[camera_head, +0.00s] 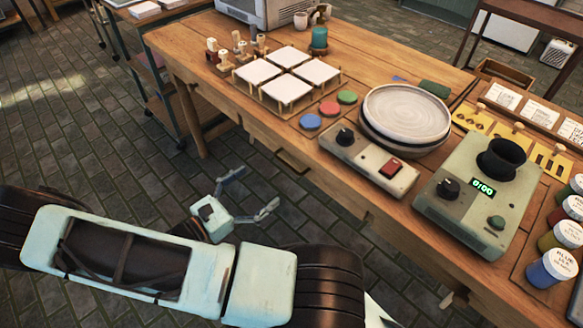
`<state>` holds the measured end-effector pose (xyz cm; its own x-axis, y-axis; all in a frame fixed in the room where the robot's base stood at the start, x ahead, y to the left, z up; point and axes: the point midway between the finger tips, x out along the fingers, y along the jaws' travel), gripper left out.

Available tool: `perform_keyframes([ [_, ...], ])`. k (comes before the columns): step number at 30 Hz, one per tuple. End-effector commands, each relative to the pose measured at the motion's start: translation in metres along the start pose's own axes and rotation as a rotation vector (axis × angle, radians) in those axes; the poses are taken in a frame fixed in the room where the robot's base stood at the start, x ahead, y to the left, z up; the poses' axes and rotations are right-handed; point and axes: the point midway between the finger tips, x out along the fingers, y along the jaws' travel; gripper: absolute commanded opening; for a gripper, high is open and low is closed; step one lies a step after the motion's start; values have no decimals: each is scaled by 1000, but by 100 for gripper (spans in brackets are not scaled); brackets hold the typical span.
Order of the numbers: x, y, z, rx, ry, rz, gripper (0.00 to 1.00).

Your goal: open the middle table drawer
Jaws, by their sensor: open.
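The wooden table (193,49) runs diagonally from upper left to lower right. Its front side is seen steeply from above, so the drawer fronts are mostly hidden under the top's edge. One handle (292,163) juts from the front below the tiles. I cannot tell for certain which belongs to the middle drawer; no drawer on this side looks clearly pulled out. My gripper (254,190) is open and empty, its two fingers spread toward the table front, left of and below the first handle, apart from it.
On the table are white tiles (288,88), a turntable (405,112) with a control box (369,161), a device with a green display (480,192), and paint jars (552,268) at the right edge. Brick floor (110,140) left of the table is clear.

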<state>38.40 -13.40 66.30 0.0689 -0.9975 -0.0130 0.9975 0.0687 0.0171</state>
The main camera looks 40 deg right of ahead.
Motion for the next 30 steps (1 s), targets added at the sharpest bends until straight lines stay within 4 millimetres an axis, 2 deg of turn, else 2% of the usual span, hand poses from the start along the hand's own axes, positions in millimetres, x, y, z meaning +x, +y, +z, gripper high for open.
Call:
perform_keyframes([
  [5,16,0,1,-22,-18,10,93],
  [18,93,0,1,-18,-15,8,93],
  [24,108,1,2,-18,-14,9,93],
  [30,109,1,2,-17,-13,10,93],
])
